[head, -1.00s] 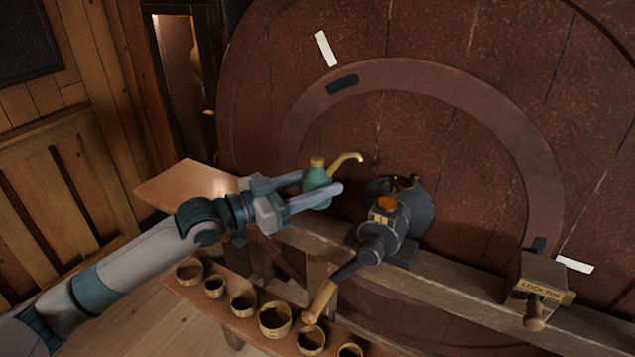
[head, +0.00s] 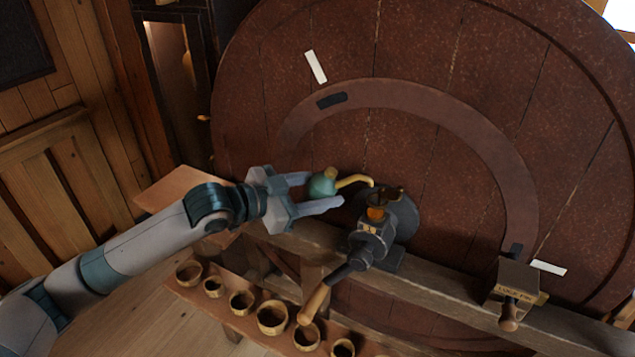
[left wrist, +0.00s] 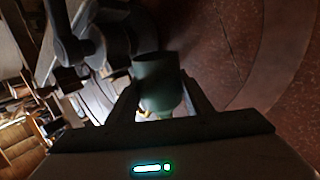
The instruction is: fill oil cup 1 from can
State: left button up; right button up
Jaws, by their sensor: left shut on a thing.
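My left gripper (head: 325,190) is shut on the green oil can (head: 321,187), which has a brass cap and a curved brass spout (head: 354,181). The can is tilted, with its spout reaching right and its tip bent down just above oil cup 1 (head: 376,213), a small amber cup on the dark bearing marked 1 (head: 368,229). Whether oil is flowing is too small to tell. In the left wrist view the can's round green body (left wrist: 158,85) sits between the two fingers. My right gripper is not in view.
A wood-handled crank (head: 313,303) slopes down from the bearing. The big red-brown wheel (head: 440,70) stands close behind. A wooden beam (head: 440,286) runs below, with a lock-pin box (head: 515,281) at right. Several small bowls (head: 272,318) stand on a low bench.

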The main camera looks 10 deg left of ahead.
pick_arm(q)
jog(key=shift+d+r+m+g+y+p, duration=0.15)
jog(key=shift+d+r+m+y+p, duration=0.3)
jog(key=shift+p, duration=0.6)
jog(key=shift+d+r+m+g+y+p, duration=0.2)
jog(key=shift+r+m+y+p, duration=0.35)
jog(key=shift+p, duration=0.45)
jog(key=shift+r+y+p, duration=0.15)
jog(key=shift+y+p, duration=0.45)
jog(key=shift+p, duration=0.45)
jog(key=shift+a, duration=0.1)
